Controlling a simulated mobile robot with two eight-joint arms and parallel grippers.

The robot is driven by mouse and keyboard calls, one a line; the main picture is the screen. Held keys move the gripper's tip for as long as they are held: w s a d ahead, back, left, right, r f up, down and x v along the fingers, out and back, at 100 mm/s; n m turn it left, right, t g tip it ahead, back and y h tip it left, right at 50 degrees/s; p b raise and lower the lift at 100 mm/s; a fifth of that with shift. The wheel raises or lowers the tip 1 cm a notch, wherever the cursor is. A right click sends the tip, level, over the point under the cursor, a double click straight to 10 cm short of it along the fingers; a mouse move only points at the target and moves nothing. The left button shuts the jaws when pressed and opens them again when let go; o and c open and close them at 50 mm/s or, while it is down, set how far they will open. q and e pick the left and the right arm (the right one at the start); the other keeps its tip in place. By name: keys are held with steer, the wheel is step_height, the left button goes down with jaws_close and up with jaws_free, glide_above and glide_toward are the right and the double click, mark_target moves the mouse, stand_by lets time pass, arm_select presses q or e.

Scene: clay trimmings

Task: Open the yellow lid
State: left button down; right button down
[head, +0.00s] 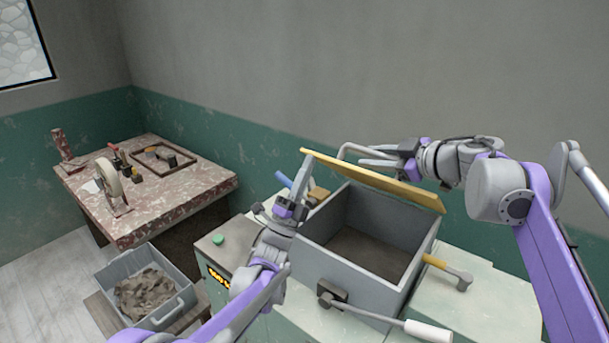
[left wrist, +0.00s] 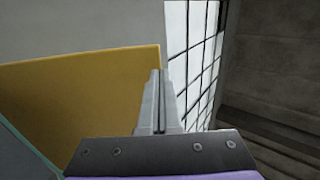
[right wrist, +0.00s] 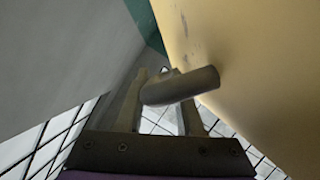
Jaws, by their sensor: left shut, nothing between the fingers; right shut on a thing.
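The yellow lid (head: 375,180) is tilted up, nearly on edge, along the back of the grey box (head: 338,278). The box's inside shows open. My right gripper (head: 362,157) is behind the lid and shut on its grey handle (right wrist: 180,87); the right wrist view shows the handle between the fingers, beside the lid's face (right wrist: 240,70). My left gripper (head: 307,168) is shut and empty at the lid's left end. In the left wrist view its closed fingers (left wrist: 157,100) overlap the lid's edge (left wrist: 80,95); I cannot tell whether they touch.
A crank with a white handle (head: 428,330) sticks out from the box's front. A yellow-gripped lever (head: 435,262) is at its right. A green button (head: 218,239) is on the machine at left. A grey bin of clay trimmings (head: 185,293) and a worn table (head: 140,225) stand further left.

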steer(key=c, duration=0.8)
jaws_free()
steer(key=shift+s+a+f, duration=0.3)
steer(key=shift+a+f, duration=0.05)
steer(key=shift+f, duration=0.05)
steer(key=shift+d, duration=0.1)
